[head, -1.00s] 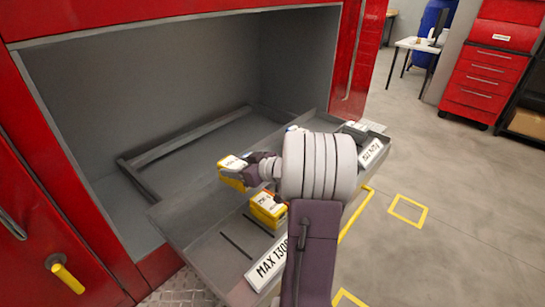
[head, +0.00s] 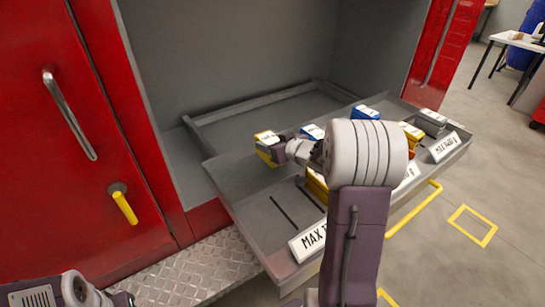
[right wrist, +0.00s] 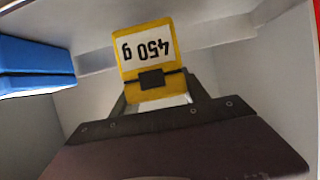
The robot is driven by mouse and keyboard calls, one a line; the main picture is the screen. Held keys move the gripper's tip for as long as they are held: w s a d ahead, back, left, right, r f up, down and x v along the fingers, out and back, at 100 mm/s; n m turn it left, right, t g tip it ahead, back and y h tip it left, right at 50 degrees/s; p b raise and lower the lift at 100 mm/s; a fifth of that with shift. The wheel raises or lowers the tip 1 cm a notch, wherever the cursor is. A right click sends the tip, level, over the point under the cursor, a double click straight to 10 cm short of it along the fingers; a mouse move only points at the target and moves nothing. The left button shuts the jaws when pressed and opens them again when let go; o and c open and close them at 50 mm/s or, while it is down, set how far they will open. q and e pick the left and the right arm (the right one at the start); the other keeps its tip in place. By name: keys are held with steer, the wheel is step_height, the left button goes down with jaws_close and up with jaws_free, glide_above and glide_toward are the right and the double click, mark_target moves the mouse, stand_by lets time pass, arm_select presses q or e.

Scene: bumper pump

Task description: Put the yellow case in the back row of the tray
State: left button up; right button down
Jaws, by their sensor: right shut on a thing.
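The yellow case (head: 267,147) with a white top is in my right gripper (head: 280,152), over the back-left part of the grey tray (head: 243,222). In the right wrist view the yellow case (right wrist: 145,52) shows a "450 g" label, upside down, with the fingers (right wrist: 150,98) shut on it. I cannot tell whether its underside touches the tray. Another yellow case (head: 316,186) sits in the front row, partly hidden by my right arm. My left gripper (head: 122,299) is at the lower left, partly cut off; its fingers are unclear.
Blue cases (head: 312,132) and (head: 366,113) stand in the back row, right of the held case. A blue case (right wrist: 35,68) also shows in the right wrist view. A grey case (head: 432,121) and a yellow one (head: 413,132) are at the tray's right. Slots front left are bare.

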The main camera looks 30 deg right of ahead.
step_height(320, 180, down, 4)
steer(key=b, duration=0.2)
steer(key=shift+b, duration=0.4)
steer(key=shift+r, duration=0.1)
steer(key=shift+s, duration=0.1)
steer(key=c, duration=0.6)
jaws_free()
steer(key=shift+f, duration=0.2)
steer(key=shift+r, duration=0.15)
steer(key=shift+s+r+p, duration=0.15)
steer(key=shift+r+p, duration=0.05)
steer(key=shift+p, duration=0.15)
steer(key=p+v, duration=0.3)
steer(key=v, duration=0.8)
steer(key=shift+s+p, duration=0.35)
